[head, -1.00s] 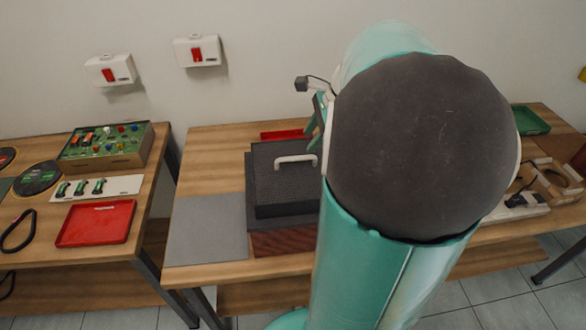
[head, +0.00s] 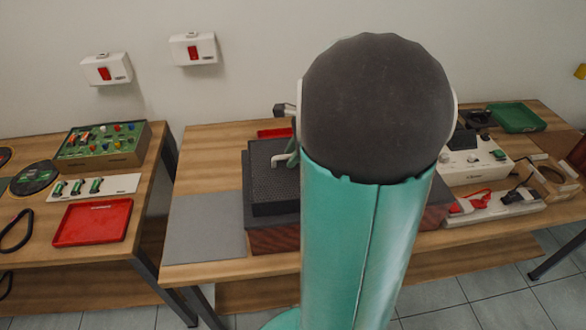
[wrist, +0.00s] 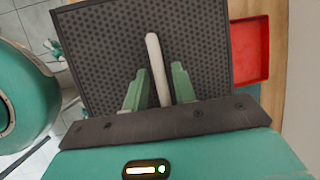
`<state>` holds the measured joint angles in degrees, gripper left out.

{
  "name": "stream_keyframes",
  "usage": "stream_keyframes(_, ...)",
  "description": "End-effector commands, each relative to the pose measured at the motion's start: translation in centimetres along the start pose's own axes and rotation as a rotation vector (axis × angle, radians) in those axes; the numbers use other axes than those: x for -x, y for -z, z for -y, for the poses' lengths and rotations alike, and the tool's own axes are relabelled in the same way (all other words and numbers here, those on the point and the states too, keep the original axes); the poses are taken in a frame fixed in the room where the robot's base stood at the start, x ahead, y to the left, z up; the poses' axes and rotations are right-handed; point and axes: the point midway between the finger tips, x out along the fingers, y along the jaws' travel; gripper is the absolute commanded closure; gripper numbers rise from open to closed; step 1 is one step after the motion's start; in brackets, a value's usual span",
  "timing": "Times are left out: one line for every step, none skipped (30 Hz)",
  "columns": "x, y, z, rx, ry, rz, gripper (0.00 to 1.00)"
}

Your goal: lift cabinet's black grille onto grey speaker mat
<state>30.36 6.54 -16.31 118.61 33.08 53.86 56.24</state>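The black perforated grille (head: 270,180) lies on top of the reddish-brown cabinet (head: 272,241), partly hidden by my arm in the head view. It fills the upper middle of the wrist view (wrist: 105,55). Its pale bar handle (head: 279,161) also shows in the wrist view (wrist: 155,62). In the head view the gripper (head: 291,150) is at the handle, partly hidden by my arm. The grey speaker mat (head: 205,228) lies bare to the cabinet's left.
A red tray (head: 274,133) lies behind the cabinet and shows in the wrist view (wrist: 250,48). A white device (head: 478,165) and a green tray (head: 517,117) stand to the right. A separate table with another red tray (head: 93,222) is at left, across a gap.

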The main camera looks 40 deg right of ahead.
Motion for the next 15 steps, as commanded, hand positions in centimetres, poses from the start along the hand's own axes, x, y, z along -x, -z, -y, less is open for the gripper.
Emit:
stream_keyframes(0.01,0.01,0.0,0.0,0.0,0.0,0.84)
stream_keyframes(0.02,0.01,0.0,0.0,0.0,0.0,0.9)
stream_keyframes(0.02,0.01,0.0,0.0,0.0,0.0,0.97)
stream_keyframes(0.02,0.01,0.0,0.0,0.0,0.0,1.0)
stream_keyframes(0.02,0.01,0.0,0.0,0.0,0.0,1.0)
stream_keyframes(0.03,0.01,0.0,0.0,0.0,0.0,1.0)
stream_keyframes(0.03,0.01,0.0,0.0,0.0,0.0,1.0)
stream_keyframes(0.03,0.01,0.0,0.0,0.0,0.0,1.0)
stream_keyframes(0.06,0.0,0.03,0.0,0.001,0.0,1.0)
stream_keyframes(0.07,0.0,0.03,0.0,0.001,0.0,1.0)
stream_keyframes(0.07,0.0,0.03,0.0,0.001,0.0,1.0)
stream_keyframes(0.07,0.0,0.03,0.0,0.001,0.0,1.0)
stream_keyframes(0.07,0.0,0.03,0.0,0.001,0.0,1.0)
stream_keyframes(0.07,0.0,0.03,0.0,0.001,0.0,1.0)
stream_keyframes(0.08,0.0,0.03,0.0,0.001,0.0,1.0)
